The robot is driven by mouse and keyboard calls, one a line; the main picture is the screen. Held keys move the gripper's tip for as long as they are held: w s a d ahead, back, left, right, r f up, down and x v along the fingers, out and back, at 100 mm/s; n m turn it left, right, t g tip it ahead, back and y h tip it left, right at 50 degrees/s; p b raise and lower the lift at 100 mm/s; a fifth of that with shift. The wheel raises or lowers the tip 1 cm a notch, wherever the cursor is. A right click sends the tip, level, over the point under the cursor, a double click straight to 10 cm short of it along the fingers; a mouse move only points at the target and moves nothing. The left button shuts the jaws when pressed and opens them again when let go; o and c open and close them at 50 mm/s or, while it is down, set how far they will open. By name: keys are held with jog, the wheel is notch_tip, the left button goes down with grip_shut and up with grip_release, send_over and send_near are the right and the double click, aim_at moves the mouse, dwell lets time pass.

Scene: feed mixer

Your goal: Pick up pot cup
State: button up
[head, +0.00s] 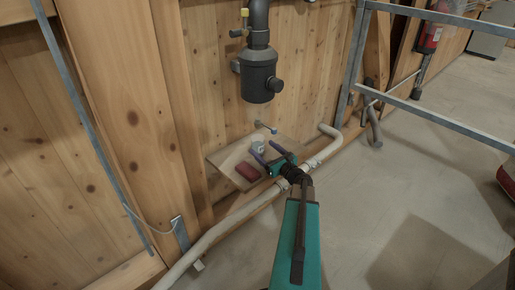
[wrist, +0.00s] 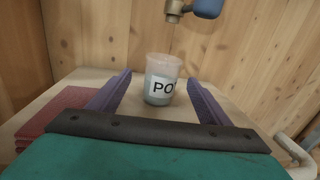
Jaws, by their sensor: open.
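The pot cup (wrist: 160,82) is a clear, pale cup with a white label reading "PO" and part of another letter. It stands upright on a light wooden shelf (wrist: 72,85). My gripper (wrist: 158,88) is open, with a purple finger on either side of the view and the cup ahead, between the finger lines. I cannot tell whether the fingertips reach beside it. In the head view the cup (head: 258,147) looks small and pale on the shelf (head: 222,158), just beyond my gripper (head: 268,152).
A tap with a blue handle (wrist: 208,8) hangs above and behind the cup. A folded red cloth (wrist: 62,115) lies left on the shelf; it also shows in the head view (head: 247,172). A wooden wall stands behind. A pale pipe (head: 232,217) runs along the front.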

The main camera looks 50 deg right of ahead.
aim_at(254, 139)
jog(key=shift+w+d+b, duration=0.15)
jog(key=shift+w+d, duration=0.1)
jog(key=shift+w, duration=0.85)
jog(key=shift+w+d+b, duration=0.15)
jog(key=shift+w+d, duration=0.05)
jog(key=shift+w, duration=0.9)
jog(key=shift+w+d+r+b, duration=0.1)
jog(key=shift+w+d+b, duration=0.15)
jog(key=shift+w, duration=0.6)
jog(key=shift+w+d+r+b, duration=0.1)
jog(key=shift+w+d+b, duration=0.15)
jog(key=shift+w, duration=0.6)
jog(key=shift+w+d+b, duration=0.15)
jog(key=shift+w+b, duration=0.1)
jog(key=shift+w, duration=0.6)
jog(key=c, duration=1.2)
jog(key=shift+r, duration=0.2)
